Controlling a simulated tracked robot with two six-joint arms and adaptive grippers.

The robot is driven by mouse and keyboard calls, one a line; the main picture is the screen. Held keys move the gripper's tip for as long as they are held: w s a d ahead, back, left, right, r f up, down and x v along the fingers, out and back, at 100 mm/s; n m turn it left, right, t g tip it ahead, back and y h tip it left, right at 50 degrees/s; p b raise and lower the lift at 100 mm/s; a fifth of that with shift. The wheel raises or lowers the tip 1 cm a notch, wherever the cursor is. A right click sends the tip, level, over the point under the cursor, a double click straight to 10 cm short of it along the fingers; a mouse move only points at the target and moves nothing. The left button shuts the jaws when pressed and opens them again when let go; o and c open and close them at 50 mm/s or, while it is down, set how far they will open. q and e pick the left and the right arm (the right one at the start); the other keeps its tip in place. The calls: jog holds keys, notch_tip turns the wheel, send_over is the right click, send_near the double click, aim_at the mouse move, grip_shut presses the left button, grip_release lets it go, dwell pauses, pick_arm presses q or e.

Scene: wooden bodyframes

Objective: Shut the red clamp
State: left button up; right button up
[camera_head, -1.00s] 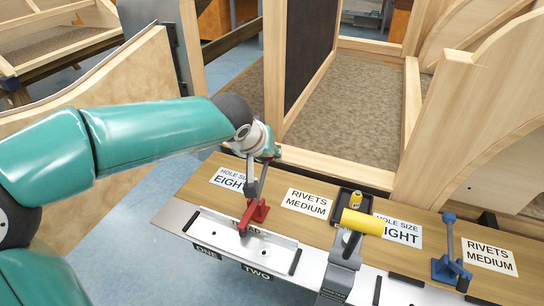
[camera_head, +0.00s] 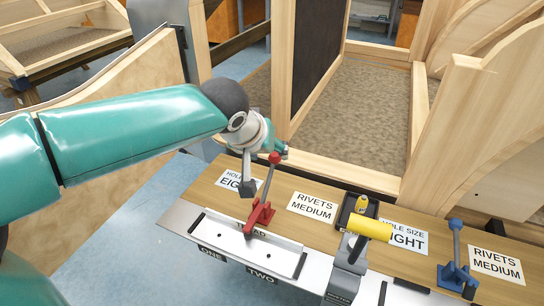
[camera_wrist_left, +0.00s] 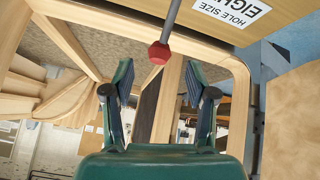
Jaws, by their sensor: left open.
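The red clamp (camera_head: 259,217) stands on the pale metal plate at the bench's front edge. Its lever stands up, leaning slightly right, with a red knob (camera_head: 274,158) on top. My left gripper (camera_head: 264,172) is open beside the upper lever, one grey finger hanging left of it. In the left wrist view the red knob (camera_wrist_left: 159,53) lies in line with the gap between my two spread fingers (camera_wrist_left: 159,68), near their tips. Contact with the fingers does not show. My right gripper is out of view.
A yellow-handled grey fixture (camera_head: 346,266) and a blue clamp (camera_head: 456,270) stand to the right on the bench. A small black tray (camera_head: 345,214) holds a yellow item. A wooden frame (camera_head: 340,170) rises behind. Paper labels lie flat on the wood.

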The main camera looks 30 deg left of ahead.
pick_arm(q)
jog(key=v, duration=0.6)
jog(key=shift+s+r, duration=0.2)
jog(key=shift+s, duration=0.05)
jog(key=shift+r, duration=0.1)
